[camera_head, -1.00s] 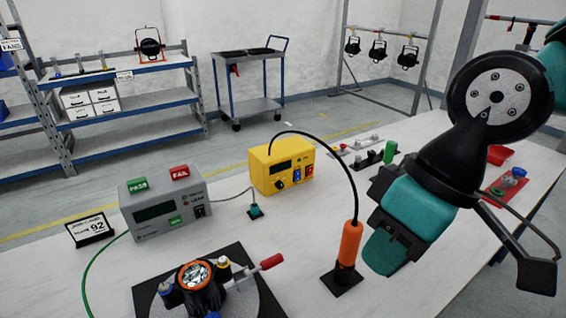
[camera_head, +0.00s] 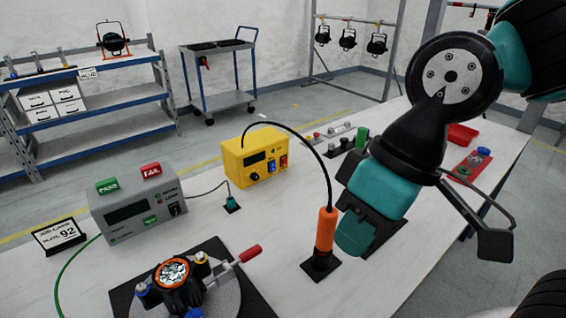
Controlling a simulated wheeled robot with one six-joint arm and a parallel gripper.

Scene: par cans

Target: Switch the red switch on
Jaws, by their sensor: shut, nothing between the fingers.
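The yellow box (camera_head: 236,162) stands on the white table with a dark display, a black knob, a blue switch (camera_head: 271,167) and a red switch (camera_head: 284,161) on its front. The red switch is at the right end of that face; it is too small to tell its position. My gripper (camera_head: 357,238), teal and black, is shut and empty. It hangs over the table to the right of and nearer than the yellow box, clear of the switch. It appears just right of the orange handle.
An orange handle (camera_head: 326,230) stands upright on a black base, its black cable arching to the yellow box. A grey tester (camera_head: 138,210), a lamp fixture (camera_head: 175,285) with a red-handled clamp (camera_head: 250,253) and a job card (camera_head: 59,236) are left. Bare tabletop lies before the yellow box.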

